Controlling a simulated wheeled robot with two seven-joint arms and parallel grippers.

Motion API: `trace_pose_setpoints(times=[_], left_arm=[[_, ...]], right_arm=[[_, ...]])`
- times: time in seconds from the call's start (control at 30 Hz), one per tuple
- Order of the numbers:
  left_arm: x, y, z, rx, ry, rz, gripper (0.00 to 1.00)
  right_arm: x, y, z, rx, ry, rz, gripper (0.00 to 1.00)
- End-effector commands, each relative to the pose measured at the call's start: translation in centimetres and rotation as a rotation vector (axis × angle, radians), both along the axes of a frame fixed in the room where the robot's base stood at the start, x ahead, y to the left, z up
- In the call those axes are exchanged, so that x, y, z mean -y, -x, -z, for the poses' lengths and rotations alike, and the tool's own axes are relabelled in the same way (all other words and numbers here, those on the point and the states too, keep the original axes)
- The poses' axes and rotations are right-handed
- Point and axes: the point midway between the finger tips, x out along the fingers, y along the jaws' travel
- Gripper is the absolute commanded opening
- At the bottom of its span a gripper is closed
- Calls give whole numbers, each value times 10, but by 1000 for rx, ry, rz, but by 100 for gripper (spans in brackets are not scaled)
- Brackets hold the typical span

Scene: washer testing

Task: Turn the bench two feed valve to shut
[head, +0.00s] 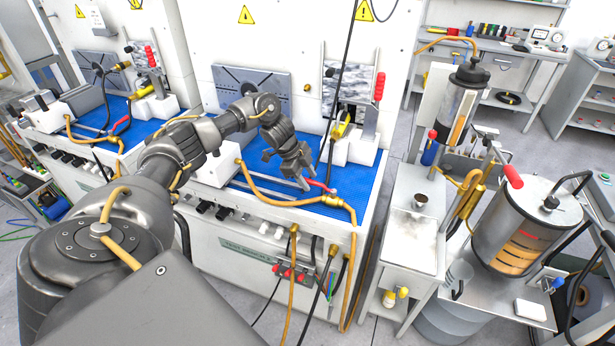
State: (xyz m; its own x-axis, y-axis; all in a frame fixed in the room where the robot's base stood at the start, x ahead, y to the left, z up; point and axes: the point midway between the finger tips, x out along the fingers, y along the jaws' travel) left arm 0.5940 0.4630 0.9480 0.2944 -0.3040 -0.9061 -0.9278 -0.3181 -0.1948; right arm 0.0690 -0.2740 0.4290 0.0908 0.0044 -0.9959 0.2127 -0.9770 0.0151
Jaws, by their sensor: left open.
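A feed valve with a red lever handle (319,186) sits near the front edge of the nearer bench's blue mat, by a brass fitting (332,200) on a tan hose. The lever lies low and slants across the mat. My left gripper (287,171) is open, with its fingers just left of and above the red lever; I cannot tell whether they touch it. A similar red lever (121,125) shows on the bench at the left. The bench label plate (250,250) is too small to read. My right gripper is not in view.
A tan hose (285,202) runs along the bench front edge, close under my left gripper. A black cable hangs down behind the gripper. An upright clamp fixture with a red handle (379,87) stands at the back right of the mat. A steel side table (412,240) stands to the right.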

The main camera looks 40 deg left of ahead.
Motion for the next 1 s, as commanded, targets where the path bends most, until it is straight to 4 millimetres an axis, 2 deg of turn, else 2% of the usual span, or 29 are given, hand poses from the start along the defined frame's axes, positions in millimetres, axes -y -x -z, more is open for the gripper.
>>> trace_pose_setpoints(times=[0.2, 0.53, 0.83, 1.0], left_arm=[[0, 0, 1, 0, -1, 0, 42], [0, 0, 0, 0, -1, 0, 0], [-3, 3, 0, -1, -1, 2, 0], [-20, 21, 1, -4, -5, 17, 0]], right_arm=[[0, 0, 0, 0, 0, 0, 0], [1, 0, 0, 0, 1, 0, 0], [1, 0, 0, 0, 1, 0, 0], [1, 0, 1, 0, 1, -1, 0]])
